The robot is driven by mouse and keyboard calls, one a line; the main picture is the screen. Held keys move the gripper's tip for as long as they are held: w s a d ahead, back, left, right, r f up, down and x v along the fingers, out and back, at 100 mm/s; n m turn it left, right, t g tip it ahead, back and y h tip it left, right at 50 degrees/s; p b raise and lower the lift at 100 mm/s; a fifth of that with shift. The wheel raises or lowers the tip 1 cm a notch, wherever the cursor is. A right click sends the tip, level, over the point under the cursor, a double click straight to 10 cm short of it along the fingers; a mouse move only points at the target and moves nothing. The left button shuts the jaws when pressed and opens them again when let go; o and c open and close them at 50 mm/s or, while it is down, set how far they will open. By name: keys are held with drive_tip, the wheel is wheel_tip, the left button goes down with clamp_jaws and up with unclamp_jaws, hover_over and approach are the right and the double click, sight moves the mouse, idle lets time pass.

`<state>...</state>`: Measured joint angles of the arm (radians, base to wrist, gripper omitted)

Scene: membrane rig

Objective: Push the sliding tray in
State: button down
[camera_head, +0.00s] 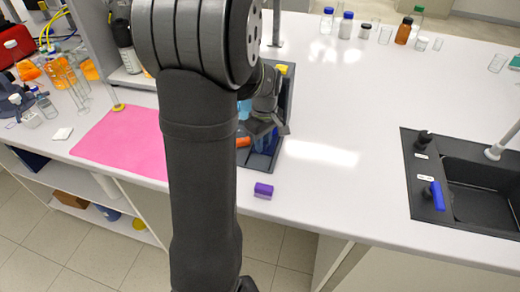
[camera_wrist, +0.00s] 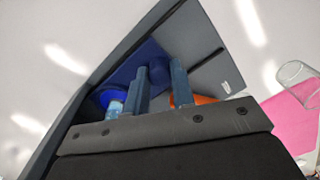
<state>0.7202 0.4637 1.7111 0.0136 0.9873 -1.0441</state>
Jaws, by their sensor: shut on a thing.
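A dark grey open-topped tray-like box (camera_head: 285,98) lies on the white bench, partly hidden behind my arm. It also shows in the wrist view as grey walls (camera_wrist: 190,28) around blue parts. I cannot tell which part is the sliding tray. My gripper (camera_head: 264,128) is low over the box. In the wrist view its two blue-grey fingers (camera_wrist: 160,68) reach inside the walls, shut on a blue part (camera_wrist: 158,72) between them. An orange piece (camera_head: 243,142) is beside the gripper. A round blue piece (camera_wrist: 105,97) lies left of the fingers.
A purple block (camera_head: 263,190) sits at the bench's front edge. A pink mat (camera_head: 120,142) lies to the left. A dark sink (camera_head: 480,185) is at the right. Bottles and jars, including a brown bottle (camera_head: 404,32), stand at the back. The bench between box and sink is clear.

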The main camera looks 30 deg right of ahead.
drive_tip(key=shift+w+d, duration=0.75)
drive_tip(key=c, duration=1.2)
unclamp_jaws()
drive_tip(key=shift+r, duration=0.15)
wheel_tip(320, 180, up, 17)
drive_tip(key=shift+d, duration=0.15)
drive_tip(key=shift+r, duration=0.1)
